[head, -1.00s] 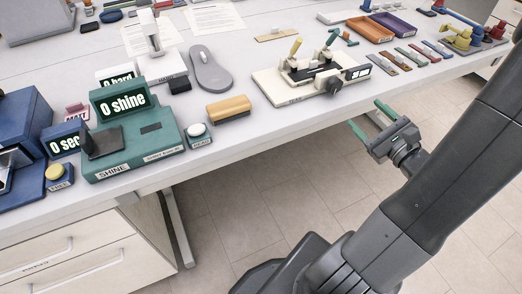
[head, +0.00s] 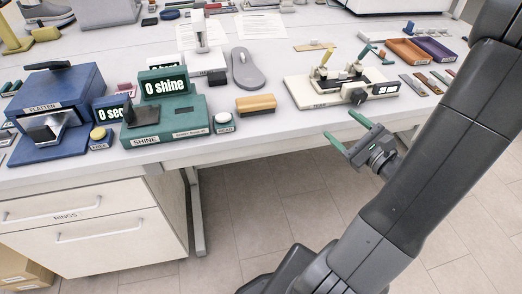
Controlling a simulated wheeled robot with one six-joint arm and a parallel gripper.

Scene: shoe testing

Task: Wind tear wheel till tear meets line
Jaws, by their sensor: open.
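The tear tester is a cream base (head: 310,97) labelled TEAR near the table's front edge. A black knob, the likely tear wheel (head: 357,97), sits on its front right. The tear and the line are too small to make out. My gripper (head: 349,132) is open and empty, with green fingers, off the table's front edge and below the tester in the picture, apart from it.
Left of the tester lie a tan brush (head: 256,104), a grey sole (head: 244,68) and the green SHINE device (head: 165,127). A blue FLATTEN press (head: 58,105) stands farther left. Orange (head: 407,51) and purple (head: 434,48) trays lie behind right. Drawers (head: 95,225) are under the table.

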